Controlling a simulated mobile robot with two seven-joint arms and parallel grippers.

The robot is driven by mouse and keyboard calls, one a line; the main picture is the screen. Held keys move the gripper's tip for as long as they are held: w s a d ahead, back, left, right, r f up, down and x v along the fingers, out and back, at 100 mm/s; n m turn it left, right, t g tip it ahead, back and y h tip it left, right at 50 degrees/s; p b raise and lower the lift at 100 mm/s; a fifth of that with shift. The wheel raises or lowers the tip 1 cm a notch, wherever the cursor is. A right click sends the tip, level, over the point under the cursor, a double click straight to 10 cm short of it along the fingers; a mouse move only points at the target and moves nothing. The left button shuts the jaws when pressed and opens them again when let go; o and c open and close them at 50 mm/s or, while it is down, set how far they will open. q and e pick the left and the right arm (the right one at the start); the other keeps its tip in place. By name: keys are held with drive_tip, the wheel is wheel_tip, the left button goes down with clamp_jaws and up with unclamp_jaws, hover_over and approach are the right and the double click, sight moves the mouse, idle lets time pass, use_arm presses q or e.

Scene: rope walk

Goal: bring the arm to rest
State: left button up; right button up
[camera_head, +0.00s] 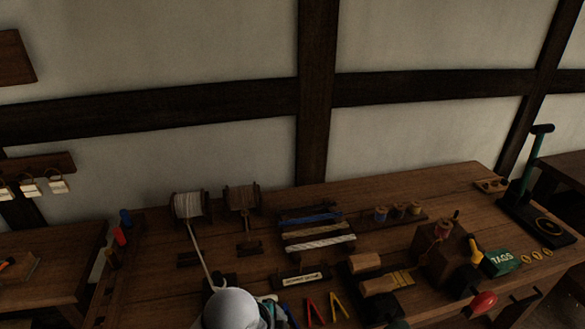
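A rounded white part of one of my arms shows at the bottom edge, left of centre, over the near side of the wooden bench (420,195). I cannot tell which arm it belongs to. No gripper fingers can be made out in this view. The white part hides what lies behind it on the bench. A pale rope (202,255) runs from a spool of light cord (188,205) down to a dark block beside the white part.
A second spool (242,198), coloured rope lengths (318,243), red pliers (315,312), yellow pliers (339,306), a green TAGS box (500,262) and a teal-handled press (532,170) crowd the bench. The back right of the bench top is fairly clear. A wall stands behind.

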use_arm(q)
drive_tip(key=s+a+n+y, duration=0.3)
drive_tip(key=s+a+n, duration=1.05)
drive_tip(key=n, duration=0.35)
wheel_tip(320, 180, down, 27)
drive_tip(key=b, duration=0.7)
drive_tip(key=s+a+f+g+b, duration=0.1)
drive_tip(key=s+f+b, duration=0.2)
drive_tip(key=s+f, duration=0.5)
drive_tip(key=s+a+f+g+b, duration=0.1)
drive_tip(key=s+f+b, duration=0.2)
drive_tip(key=s+f, duration=0.5)
wheel_tip(320, 180, down, 6)
drive_tip(key=shift+s+a+f+m, duration=0.1)
drive_tip(key=shift+s+a+m, duration=0.2)
drive_tip(key=shift+s+a, duration=0.05)
